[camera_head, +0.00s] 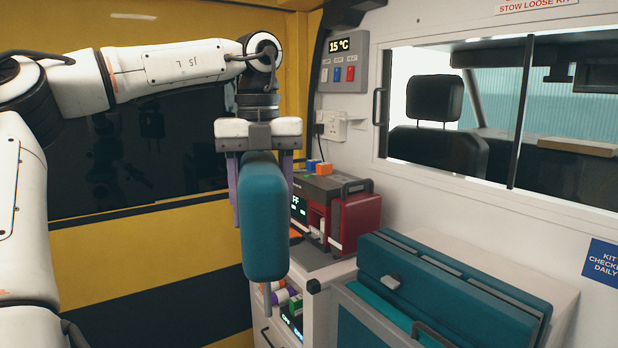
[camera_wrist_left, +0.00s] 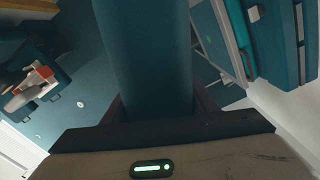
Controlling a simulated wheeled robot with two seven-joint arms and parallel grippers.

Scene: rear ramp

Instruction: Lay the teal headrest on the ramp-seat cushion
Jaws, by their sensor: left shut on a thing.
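The teal headrest (camera_head: 264,225) is a long padded block with rounded edges. My left gripper (camera_head: 262,170) is shut on its upper end, one finger on each side. The headrest hangs upright below the gripper, in the air. In the left wrist view the headrest (camera_wrist_left: 150,55) fills the upper middle between the fingers (camera_wrist_left: 155,108). I cannot pick out the ramp-seat cushion with certainty in either view. A dark teal, seat-like shape (camera_wrist_left: 62,80) shows at the left of the wrist view, partly cut off. My right gripper is not in view.
A red and grey device (camera_head: 352,218) stands on a white counter behind the headrest. A teal case (camera_head: 450,290) with a latch and handle is at the lower right, against the white wall. A yellow and black wall (camera_head: 150,250) is at the left. A window (camera_head: 450,110) opens right.

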